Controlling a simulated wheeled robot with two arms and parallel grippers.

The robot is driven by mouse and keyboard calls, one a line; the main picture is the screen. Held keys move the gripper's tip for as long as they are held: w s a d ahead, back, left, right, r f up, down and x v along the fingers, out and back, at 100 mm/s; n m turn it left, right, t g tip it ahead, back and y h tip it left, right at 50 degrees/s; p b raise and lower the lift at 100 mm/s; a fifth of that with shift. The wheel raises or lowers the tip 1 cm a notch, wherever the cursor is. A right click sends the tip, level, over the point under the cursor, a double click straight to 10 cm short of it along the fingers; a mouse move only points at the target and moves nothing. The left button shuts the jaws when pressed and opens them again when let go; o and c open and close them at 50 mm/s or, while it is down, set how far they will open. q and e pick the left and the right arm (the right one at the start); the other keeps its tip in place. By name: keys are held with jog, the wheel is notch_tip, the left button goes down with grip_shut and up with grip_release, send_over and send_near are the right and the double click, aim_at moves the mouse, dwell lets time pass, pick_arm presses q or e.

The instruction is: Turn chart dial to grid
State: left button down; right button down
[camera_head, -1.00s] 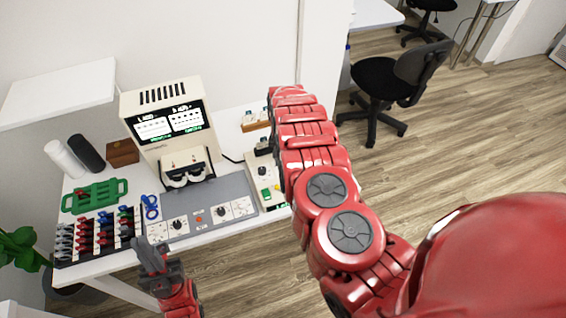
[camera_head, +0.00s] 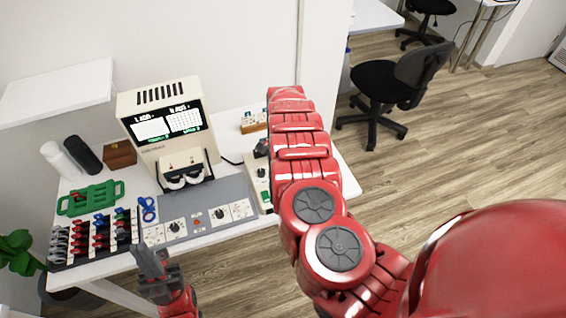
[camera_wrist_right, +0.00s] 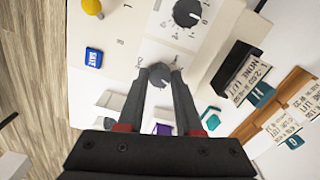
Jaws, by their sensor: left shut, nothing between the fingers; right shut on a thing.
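The eye-test machine (camera_head: 170,128) stands on the table with two lit screens. Its right screen (camera_head: 185,119) shows a dense, grid-like pattern; its left screen (camera_head: 150,129) is mostly white. In the right wrist view my right gripper (camera_wrist_right: 158,78) is shut on a small grey dial (camera_wrist_right: 159,72) on a pale panel. Its label is too small to read, so I cannot tell its setting. Most of my right gripper is hidden by my red arm in the head view. My left gripper (camera_head: 150,260) is shut and empty, low in front of the table's front edge.
A second dial (camera_wrist_right: 187,12) with numbers, a blue button (camera_wrist_right: 94,57) and a yellow knob (camera_wrist_right: 92,7) are close by. A dark card holder (camera_wrist_right: 236,72) stands right of the fingers. The grey control panel (camera_head: 200,206) and a lens rack (camera_head: 92,240) line the table front.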

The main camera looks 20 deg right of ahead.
dwell(0.4)
jog(key=c, duration=0.6)
grip_release()
jog(key=shift+r, duration=0.1)
notch_tip(320, 180, up, 17)
jog(key=b, duration=0.3)
jog(key=shift+r, duration=0.15)
